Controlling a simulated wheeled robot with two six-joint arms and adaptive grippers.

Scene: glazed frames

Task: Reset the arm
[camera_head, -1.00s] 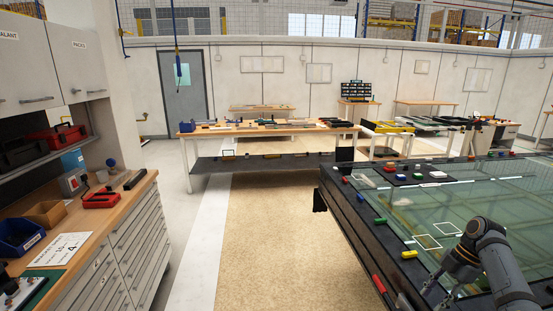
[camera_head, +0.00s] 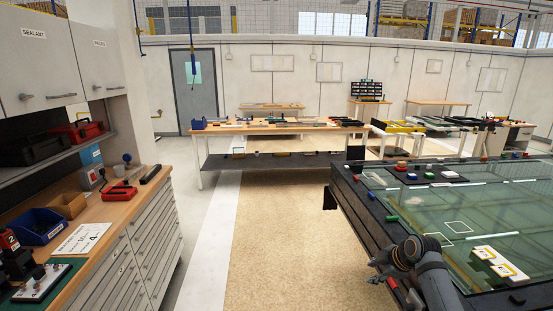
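My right arm comes in at the bottom right, over the near left edge of the glass-topped table (camera_head: 455,205). My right gripper (camera_head: 371,271) points left, past that table's dark edge. Its fingers look apart, and nothing shows between them. My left arm and gripper are not in view.
A white plate with yellow outlines (camera_head: 500,262) lies on the glass, right of my arm. Small coloured blocks lie along the table's edge. A drawer cabinet (camera_head: 140,245) with a blue bin (camera_head: 36,226) stands at the left. The beige floor strip (camera_head: 280,240) between is clear.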

